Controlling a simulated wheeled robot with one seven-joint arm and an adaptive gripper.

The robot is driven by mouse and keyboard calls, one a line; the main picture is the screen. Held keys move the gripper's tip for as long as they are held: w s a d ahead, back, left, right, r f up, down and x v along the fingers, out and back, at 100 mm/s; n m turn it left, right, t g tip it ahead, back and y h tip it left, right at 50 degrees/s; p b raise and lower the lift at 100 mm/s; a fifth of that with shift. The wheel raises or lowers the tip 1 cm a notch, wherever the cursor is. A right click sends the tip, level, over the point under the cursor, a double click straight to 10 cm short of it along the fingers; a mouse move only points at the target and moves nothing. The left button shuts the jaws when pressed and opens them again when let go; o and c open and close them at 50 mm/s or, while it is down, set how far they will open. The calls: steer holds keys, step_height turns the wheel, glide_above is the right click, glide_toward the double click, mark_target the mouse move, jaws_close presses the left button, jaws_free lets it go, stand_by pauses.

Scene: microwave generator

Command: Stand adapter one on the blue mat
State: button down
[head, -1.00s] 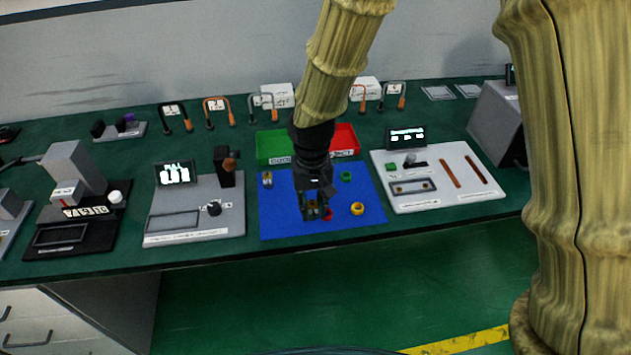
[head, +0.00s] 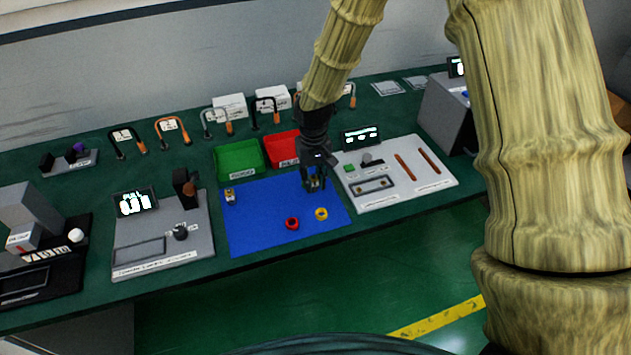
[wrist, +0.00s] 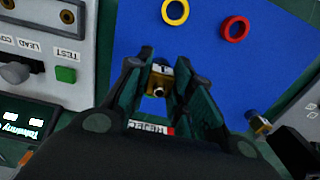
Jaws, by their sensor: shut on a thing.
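My gripper (wrist: 161,85) is shut on a small adapter (wrist: 160,76) with a brass-coloured threaded end and a pale top face marked 1. In the head view my gripper (head: 315,184) is over the back right corner of the blue mat (head: 262,215); the adapter there is mostly hidden by the fingers. The mat also fills much of the wrist view (wrist: 225,70). I cannot tell whether the adapter touches the mat. A second adapter (head: 230,195) stands near the mat's left edge and shows at lower right in the wrist view (wrist: 258,122).
A red ring (head: 292,224) and a yellow ring (head: 321,213) lie on the mat's front right. A green tray (head: 239,160) and a red tray (head: 281,150) stand behind it. A white test panel (head: 400,178) is close on the right. The mat's middle is clear.

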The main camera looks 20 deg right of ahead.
mark_target(315, 185)
steer(key=shift+w+d+f, duration=0.1)
steer(key=shift+w+d, duration=0.15)
steer(key=shift+d, duration=0.1)
steer(key=shift+f+p, duration=0.85)
steer(key=shift+f, duration=0.85)
steer(key=shift+f, duration=0.15)
steer(key=c, duration=1.3)
jaws_free()
steer(key=shift+o, duration=0.2)
steer(key=shift+r, duration=0.2)
steer(key=shift+r+b, duration=1.8)
steer(key=shift+r, duration=4.2)
